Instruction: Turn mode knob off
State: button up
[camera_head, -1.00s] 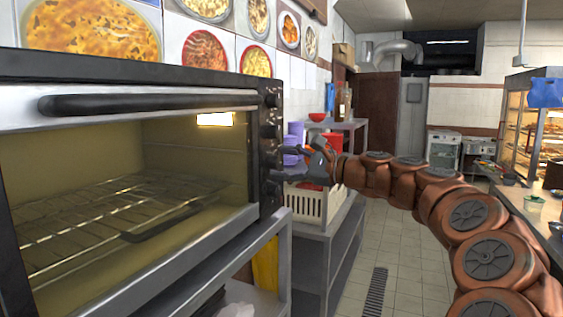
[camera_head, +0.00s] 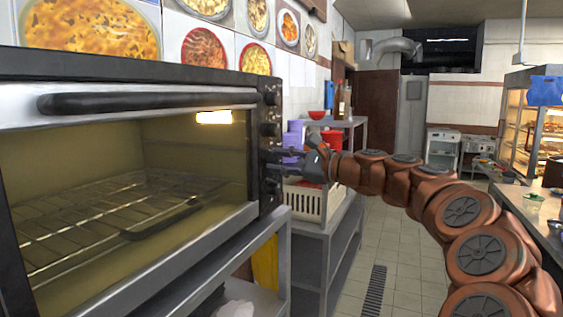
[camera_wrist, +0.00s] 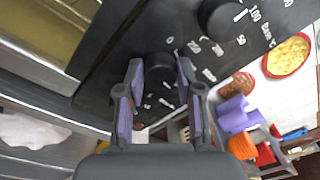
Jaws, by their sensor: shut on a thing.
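The oven (camera_head: 130,77) has a dark control panel with a column of black knobs on its right side. My gripper (camera_head: 275,161) reaches that panel from the right, beside the lower knobs. In the wrist view, my gripper (camera_wrist: 160,76) has its purple-padded fingers on either side of a black knob (camera_wrist: 159,68), shut on it. White marks surround this knob, but its pointer is hidden or too dark to read. A second knob (camera_wrist: 220,17), with a white pointer line and numbers around it, stands to the upper right, free of the fingers. I cannot read which knob is labelled mode.
The oven stands on a metal table (camera_head: 284,262). A cream crate (camera_head: 304,200) and purple containers (camera_head: 293,140) sit on a shelf just behind my gripper. The tiled floor (camera_head: 400,255) is open to the right of the shelf.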

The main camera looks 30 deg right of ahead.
jog(key=shift+f, duration=0.1)
jog(key=shift+f+n+b, duration=0.15)
jog(key=shift+n+b, duration=0.45)
jog(key=shift+b, duration=0.15)
jog(key=n+b, duration=0.3)
jog(key=shift+f, duration=0.15)
jog(key=n+y+b, duration=0.1)
jog(key=n+b, duration=0.3)
jog(key=n, duration=0.4)
jog(key=n+b, duration=0.5)
jog(key=n, duration=0.3)
jog(key=shift+w+d+n+y, duration=0.1)
jog(key=shift+d+n+y, duration=0.05)
jog(key=shift+n+y, duration=0.2)
jog(key=o, duration=1.2)
jog(key=shift+c, duration=0.2)
